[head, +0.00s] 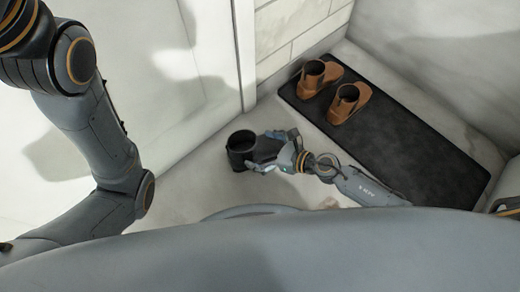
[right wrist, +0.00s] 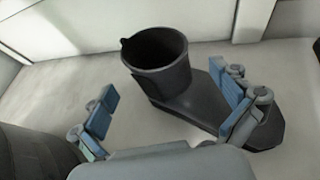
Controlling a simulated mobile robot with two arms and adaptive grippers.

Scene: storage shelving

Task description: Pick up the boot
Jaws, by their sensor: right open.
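A dark grey boot (head: 240,146) stands upright on the pale floor, near the wall corner in the head view. In the right wrist view the boot (right wrist: 160,70) shows its round open shaft at the top, with its foot running to the lower right. My right gripper (head: 268,150) is at the boot in the head view. In the right wrist view the right gripper (right wrist: 168,104) is open, its blue-padded fingers apart, the right finger over the boot's foot and the left one clear of it. My left arm shows at the left of the head view, but its gripper is out of view.
A black mat (head: 400,145) lies along the wall at the right, with a pair of brown shoes (head: 347,102) at its far end. A white wall and door frame (head: 244,55) stand behind the boot. Floor left of the boot is clear.

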